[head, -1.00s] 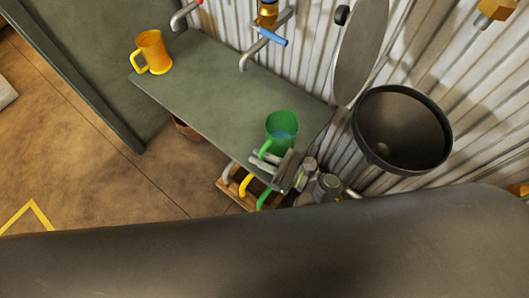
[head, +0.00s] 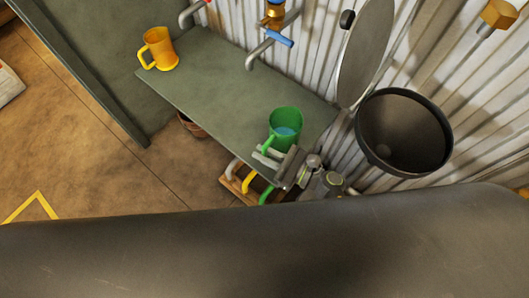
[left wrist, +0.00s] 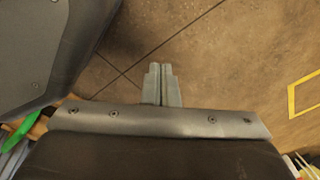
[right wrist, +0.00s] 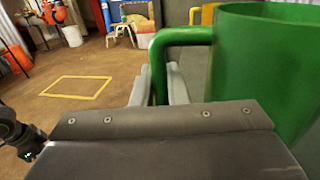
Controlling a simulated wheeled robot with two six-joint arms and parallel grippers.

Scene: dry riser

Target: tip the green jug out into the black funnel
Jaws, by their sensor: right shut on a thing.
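The green jug (head: 286,118) stands upright at the right end of the grey-green counter, with bluish liquid inside. My right gripper (head: 270,154) is shut on its handle. The right wrist view shows the handle (right wrist: 182,36) running down between the fingers (right wrist: 160,86), with the jug's body (right wrist: 262,70) to the right. The black funnel (head: 430,166) is a wide round bowl to the right of the jug, apart from it. My left gripper (left wrist: 162,84) is in the left wrist view, its fingers together and empty above the brown floor.
The counter (head: 215,90) also holds an orange jug (head: 161,50) at its left end. A blue-handled tap (head: 278,39) is on the corrugated wall behind. A round grey lid (head: 362,50) stands raised behind the funnel. Coloured handles (head: 258,183) show below the counter's front edge.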

